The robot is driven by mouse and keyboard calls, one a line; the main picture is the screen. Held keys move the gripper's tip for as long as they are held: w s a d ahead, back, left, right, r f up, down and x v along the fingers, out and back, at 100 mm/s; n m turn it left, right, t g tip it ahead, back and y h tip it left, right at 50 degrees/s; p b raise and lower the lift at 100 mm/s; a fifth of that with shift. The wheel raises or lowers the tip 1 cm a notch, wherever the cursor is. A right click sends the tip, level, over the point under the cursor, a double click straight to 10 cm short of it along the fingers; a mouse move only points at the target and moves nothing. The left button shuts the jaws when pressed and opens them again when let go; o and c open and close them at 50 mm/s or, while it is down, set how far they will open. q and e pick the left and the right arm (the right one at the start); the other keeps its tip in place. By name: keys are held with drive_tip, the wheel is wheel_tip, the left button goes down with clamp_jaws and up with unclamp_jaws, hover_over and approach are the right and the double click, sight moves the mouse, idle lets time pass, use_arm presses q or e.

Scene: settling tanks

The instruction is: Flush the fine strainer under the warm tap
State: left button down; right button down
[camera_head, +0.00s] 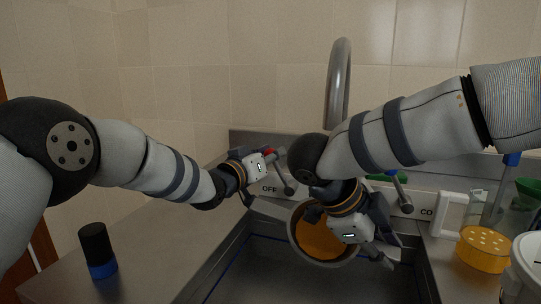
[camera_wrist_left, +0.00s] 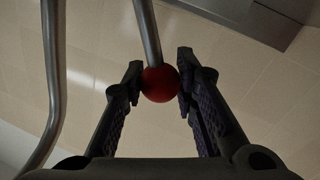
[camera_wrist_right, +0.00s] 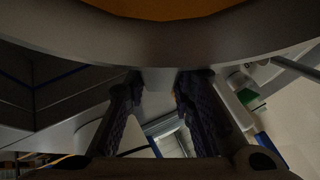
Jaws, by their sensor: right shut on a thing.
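The fine strainer (camera_head: 297,243) is a round metal bowl with an orange inside, held over the sink (camera_head: 290,278). My right gripper (camera_head: 386,250) is shut on its grey handle, which shows between the fingers in the right wrist view (camera_wrist_right: 158,80); the strainer's rim (camera_wrist_right: 160,42) fills the top there. The warm tap's lever has a red ball knob (camera_head: 270,152). My left gripper (camera_head: 273,158) is at the knob. In the left wrist view the red knob (camera_wrist_left: 160,84) sits between its open fingertips, very close to the left one. The tall curved spout (camera_head: 338,85) stands behind my right arm.
A label reading OFF (camera_head: 268,188) is on the ledge. To the right stand a yellow perforated cup (camera_head: 484,250), a white handle (camera_head: 449,212), a green funnel (camera_head: 528,188) and a white vessel (camera_head: 526,272). A black and blue cylinder (camera_head: 97,250) stands on the left counter.

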use_arm(q)
drive_tip(key=shift+s+d+r+m, duration=0.15)
drive_tip(key=shift+d+r+m, duration=0.1)
drive_tip(key=shift+d+m, duration=0.3)
drive_tip(key=shift+s+d+r+m, duration=0.2)
drive_tip(key=shift+d+m, duration=0.15)
drive_tip(key=shift+m, duration=0.3)
drive_tip(key=shift+w, duration=0.1)
drive_tip(key=c, duration=1.3)
unclamp_jaws()
drive_tip(key=v, duration=1.2)
drive_tip(key=shift+r, duration=0.2)
